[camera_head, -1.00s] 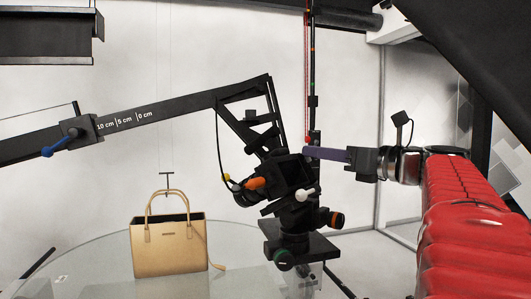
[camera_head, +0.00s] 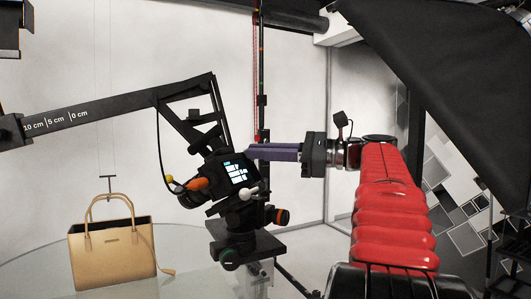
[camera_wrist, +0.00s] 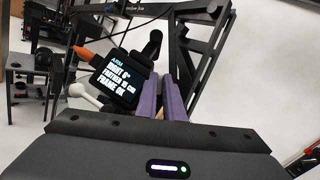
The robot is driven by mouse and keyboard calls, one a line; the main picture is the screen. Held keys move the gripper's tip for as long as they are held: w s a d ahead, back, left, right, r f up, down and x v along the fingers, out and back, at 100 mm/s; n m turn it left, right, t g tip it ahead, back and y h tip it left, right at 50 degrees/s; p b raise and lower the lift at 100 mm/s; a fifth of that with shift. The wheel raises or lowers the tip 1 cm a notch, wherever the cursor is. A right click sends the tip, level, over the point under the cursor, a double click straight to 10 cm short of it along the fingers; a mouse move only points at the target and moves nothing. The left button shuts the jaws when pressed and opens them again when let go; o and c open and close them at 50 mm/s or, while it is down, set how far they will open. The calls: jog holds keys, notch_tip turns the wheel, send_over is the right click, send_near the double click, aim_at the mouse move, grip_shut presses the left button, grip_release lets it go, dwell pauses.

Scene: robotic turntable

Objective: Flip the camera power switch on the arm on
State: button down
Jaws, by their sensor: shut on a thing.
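A black camera (camera_head: 238,172) hangs on the end of the long black arm (camera_head: 110,108) in the head view. Its screen (camera_wrist: 127,80) is lit with white and cyan text in the wrist view. My gripper (camera_head: 250,151) reaches in from the right, its purple fingers close together at the camera's upper right edge. In the wrist view my gripper (camera_wrist: 164,92) is shut beside the screen's right edge. The power switch is hidden at the fingertips, where the fingers are closed on it.
A tan handbag (camera_head: 112,255) stands on the round glass turntable (camera_head: 190,287) at the lower left. An orange knob (camera_head: 196,184) and a white lever (camera_head: 248,193) stick out near the camera. A black softbox (camera_head: 450,90) is at the right.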

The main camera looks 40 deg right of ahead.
jog(key=shift+a+f, duration=0.1)
jog(key=shift+f, duration=0.05)
jog(key=c, duration=1.9)
grip_release()
jog(key=shift+o, duration=0.2)
jog(key=v, duration=1.3)
jog(key=shift+s, duration=0.35)
